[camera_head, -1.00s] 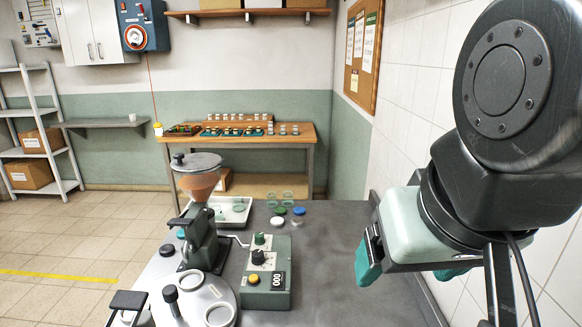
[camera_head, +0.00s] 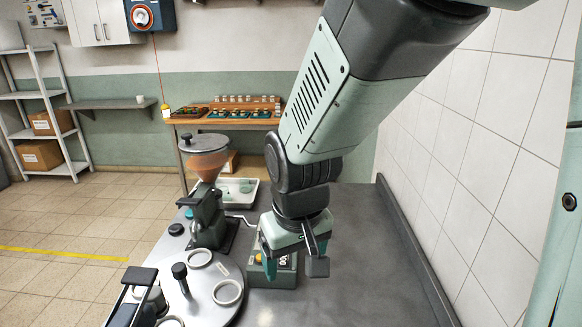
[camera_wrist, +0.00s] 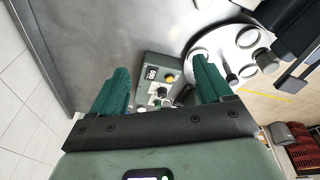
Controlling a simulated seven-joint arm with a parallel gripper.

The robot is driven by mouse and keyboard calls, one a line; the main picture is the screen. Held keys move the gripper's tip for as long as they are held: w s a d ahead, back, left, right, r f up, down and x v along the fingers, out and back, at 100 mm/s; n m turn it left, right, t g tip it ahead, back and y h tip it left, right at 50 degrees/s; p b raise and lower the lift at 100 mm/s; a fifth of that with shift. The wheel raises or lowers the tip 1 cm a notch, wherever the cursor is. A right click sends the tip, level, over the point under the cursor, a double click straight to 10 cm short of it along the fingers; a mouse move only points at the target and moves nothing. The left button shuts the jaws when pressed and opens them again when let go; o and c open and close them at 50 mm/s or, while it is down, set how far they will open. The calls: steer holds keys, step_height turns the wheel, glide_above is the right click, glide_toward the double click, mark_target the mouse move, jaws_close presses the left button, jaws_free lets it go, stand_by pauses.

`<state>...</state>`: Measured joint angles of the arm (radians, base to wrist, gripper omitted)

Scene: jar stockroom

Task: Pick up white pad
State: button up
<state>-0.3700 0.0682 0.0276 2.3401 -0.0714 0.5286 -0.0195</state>
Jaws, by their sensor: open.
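I cannot make out a white pad for certain in the current views. A small white disc seen earlier behind the control box, among green and blue ones, is hidden by my arm in the head view. My gripper (camera_head: 293,264) points down above the control box (camera_head: 262,276), partly covering it. In the wrist view, my gripper (camera_wrist: 160,75) has its two teal fingers wide apart with nothing between the tips. The control box (camera_wrist: 146,88), with a counter, a yellow button and knobs, lies below and between them.
A hopper machine (camera_head: 208,215) stands left of my gripper. A round metal plate (camera_head: 205,308) with white rings is at front left. A white tray (camera_head: 252,182) is behind. The grey bench top (camera_head: 375,260) is clear on the right, up to the tiled wall.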

steer(key=s+a+f+n, duration=0.1)
steer(key=a+f, duration=0.2)
steer(key=f, duration=0.4)
steer(key=s+a+f+n+g, duration=0.1)
steer(key=a+f, duration=0.2)
steer(key=f, duration=0.5)
steer(key=s+a+f+n+g, duration=0.1)
steer(key=a+f, duration=0.2)
steer(key=f, duration=0.5)
steer(key=shift+a+n+h, duration=0.3)
steer(key=shift+a+f, duration=0.2)
steer(key=shift+f, duration=2.95)
steer(key=c, duration=1.2)
steer(key=shift+r, duration=0.15)
